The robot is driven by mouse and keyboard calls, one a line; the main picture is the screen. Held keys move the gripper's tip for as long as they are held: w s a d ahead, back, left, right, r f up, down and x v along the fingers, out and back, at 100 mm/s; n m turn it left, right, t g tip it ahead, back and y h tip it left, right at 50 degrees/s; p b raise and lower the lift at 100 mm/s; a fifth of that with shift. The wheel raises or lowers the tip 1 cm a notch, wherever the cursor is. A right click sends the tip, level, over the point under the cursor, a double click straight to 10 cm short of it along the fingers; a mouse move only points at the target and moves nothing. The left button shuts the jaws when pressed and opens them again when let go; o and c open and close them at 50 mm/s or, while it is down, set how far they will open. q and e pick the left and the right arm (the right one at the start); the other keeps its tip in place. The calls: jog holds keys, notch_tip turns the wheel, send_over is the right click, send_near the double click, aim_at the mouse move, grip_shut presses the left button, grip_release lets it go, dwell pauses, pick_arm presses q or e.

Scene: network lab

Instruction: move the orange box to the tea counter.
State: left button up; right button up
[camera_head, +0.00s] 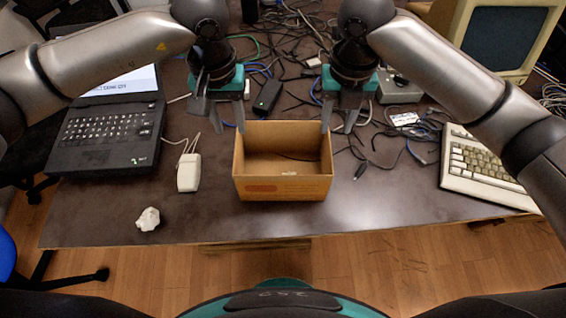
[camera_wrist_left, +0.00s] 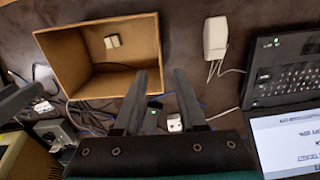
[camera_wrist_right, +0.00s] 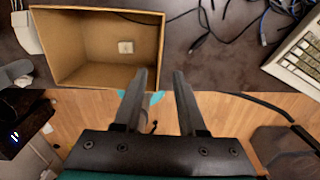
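The orange-brown box (camera_head: 284,188) is open-topped and stands on the dark table near its front edge. A small pale item (camera_wrist_right: 125,47) lies on its floor. My left gripper (camera_head: 229,128) is open at the box's back left corner, one finger on each side of the left wall's line. My right gripper (camera_head: 338,130) is open at the back right corner in the same way. Both wrist views show a gap between the fingers, with the box (camera_wrist_left: 110,95) just beyond the tips. I cannot tell the fingertips' exact height against the rim. The tea counter is not identifiable.
A keyboard (camera_head: 480,165) and a monitor (camera_head: 500,35) are at the right. Tangled cables (camera_head: 290,45) cover the back. Wooden floor (camera_head: 400,270) lies in front.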

aim_at(239, 158)
pick_arm(q)
notch_tip(239, 158, down, 13)
jog(key=shift+f, duration=0.1)
pick_arm(e)
notch_tip(239, 158, down, 13)
jog(key=shift+f, duration=0.1)
pick_arm(q)
jog(key=shift+c, duration=0.2)
pick_arm(e)
jog(key=shift+c, duration=0.2)
pick_arm(q)
grip_shut()
pick_arm(e)
grip_shut()
jog(key=shift+d, duration=0.1)
